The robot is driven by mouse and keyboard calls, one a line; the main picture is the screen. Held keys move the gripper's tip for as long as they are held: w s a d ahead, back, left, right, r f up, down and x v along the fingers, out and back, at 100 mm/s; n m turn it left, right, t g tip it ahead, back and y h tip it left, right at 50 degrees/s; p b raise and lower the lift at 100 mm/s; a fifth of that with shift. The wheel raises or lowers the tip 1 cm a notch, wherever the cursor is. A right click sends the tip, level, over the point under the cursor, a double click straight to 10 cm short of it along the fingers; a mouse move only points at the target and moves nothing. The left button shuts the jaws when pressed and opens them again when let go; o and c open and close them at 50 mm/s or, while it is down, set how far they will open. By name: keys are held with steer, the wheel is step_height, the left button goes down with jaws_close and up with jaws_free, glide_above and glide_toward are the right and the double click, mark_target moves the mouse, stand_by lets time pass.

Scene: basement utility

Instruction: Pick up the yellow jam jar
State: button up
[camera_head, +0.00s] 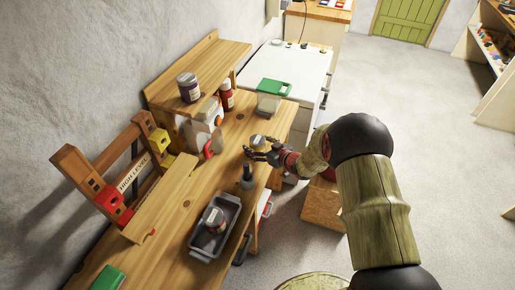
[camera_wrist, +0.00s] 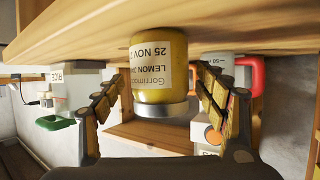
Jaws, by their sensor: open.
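The yellow jam jar (camera_wrist: 160,70) stands on the wooden bench, shown upside down in the wrist view, with a white lemon label and a silver lid. In the head view the jar (camera_head: 258,141) is small and partly hidden by my gripper (camera_head: 260,151). My gripper (camera_wrist: 160,78) is open, with one finger on each side of the jar. Gaps show between the jar and the fingers in the wrist view, so it is not clamped.
A green-lidded container (camera_head: 271,98) stands beyond the jar. A dark bottle (camera_head: 246,177) and a grey tray (camera_head: 193,242) holding a jar are nearer. A white carton-like item (camera_head: 203,133) is to the left, by a raised shelf (camera_head: 212,57) with another jar (camera_head: 188,88).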

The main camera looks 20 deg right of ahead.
steer(key=c, duration=0.3)
steer(key=c, duration=1.4)
steer(key=shift+o, duration=0.2)
steer(key=shift+r, duration=0.1)
